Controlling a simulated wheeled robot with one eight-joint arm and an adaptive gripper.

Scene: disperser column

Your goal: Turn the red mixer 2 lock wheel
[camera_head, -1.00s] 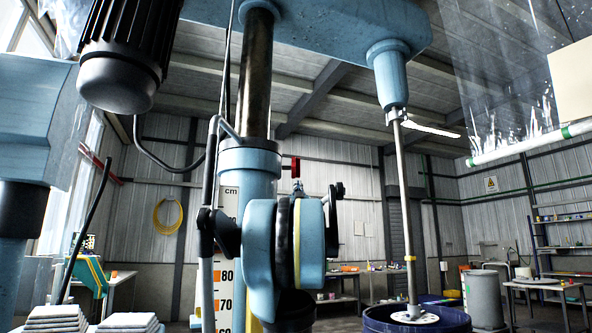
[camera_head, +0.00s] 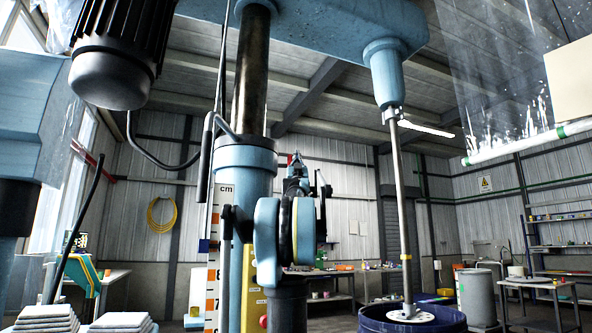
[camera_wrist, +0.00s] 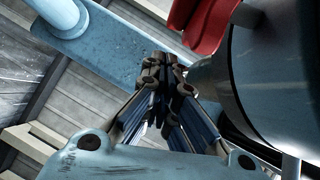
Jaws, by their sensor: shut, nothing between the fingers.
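The red lock wheel (camera_wrist: 205,22) shows in the wrist view as a curved red part at the top right, beside a large rounded grey-blue metal body. Only a piece of it is in the picture. In the head view a small red patch (camera_head: 292,158) shows beside the column, mostly hidden by my gripper. My gripper (camera_wrist: 166,66) is shut and empty, its fingertips below and left of the red part. They look apart from it, though the depth is hard to judge. In the head view my gripper (camera_head: 297,172) is small and dark above my arm.
The blue mixer column (camera_head: 245,160) stands just left of my arm, with a cm scale (camera_head: 213,290) and black hose beside it. A mixing shaft (camera_head: 402,210) drops into a dark blue drum (camera_head: 375,321) on the right. A motor (camera_head: 115,60) hangs at upper left.

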